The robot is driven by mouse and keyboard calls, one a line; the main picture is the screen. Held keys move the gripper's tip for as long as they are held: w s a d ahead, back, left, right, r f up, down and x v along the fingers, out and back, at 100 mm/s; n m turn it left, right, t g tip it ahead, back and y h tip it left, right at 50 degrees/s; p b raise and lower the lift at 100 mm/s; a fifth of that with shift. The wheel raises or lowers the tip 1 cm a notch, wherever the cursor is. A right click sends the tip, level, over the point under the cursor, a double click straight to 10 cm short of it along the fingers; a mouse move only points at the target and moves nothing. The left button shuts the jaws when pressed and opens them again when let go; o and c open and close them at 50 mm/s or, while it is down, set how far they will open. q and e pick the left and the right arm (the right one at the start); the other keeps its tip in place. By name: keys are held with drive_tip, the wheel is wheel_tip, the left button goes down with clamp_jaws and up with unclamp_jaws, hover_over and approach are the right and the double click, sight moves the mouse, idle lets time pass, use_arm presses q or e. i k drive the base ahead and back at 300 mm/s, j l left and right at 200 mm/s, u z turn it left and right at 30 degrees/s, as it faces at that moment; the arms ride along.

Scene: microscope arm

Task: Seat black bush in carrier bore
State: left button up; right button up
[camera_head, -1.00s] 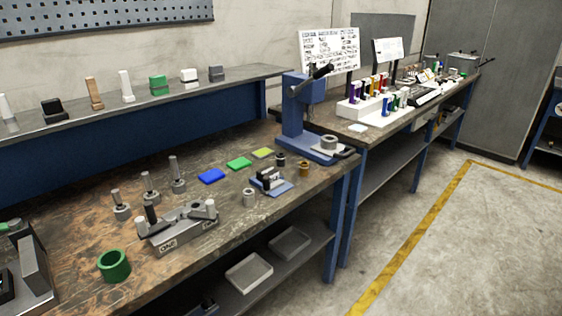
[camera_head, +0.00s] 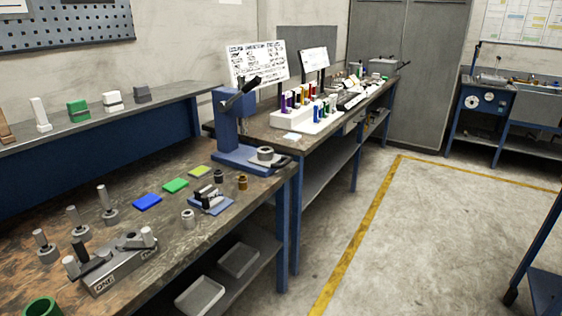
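A small dark, nearly black bush (camera_head: 218,176) stands upright on the near bench, close to the blue arbor press. It is apart from the things around it. A grey ring-shaped part with a central hole (camera_head: 265,153) sits on the press base; I cannot tell if it is the carrier. A brass-coloured bush (camera_head: 243,182) and a grey bush (camera_head: 187,216) stand nearby. Neither of my grippers shows in this view.
The blue press (camera_head: 228,125) stands at the bench's right end. Blue, green and yellow pads (camera_head: 175,185) lie left of the bushes. A grey block fixture (camera_head: 117,262) and a green ring (camera_head: 42,308) are nearer. Open floor (camera_head: 400,240) lies to the right.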

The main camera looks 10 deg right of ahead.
sight(265, 157)
drive_tip(key=i+l, duration=0.25)
drive_tip(key=i, duration=0.15)
drive_tip(key=i+l, duration=0.25)
drive_tip(key=i, duration=0.1)
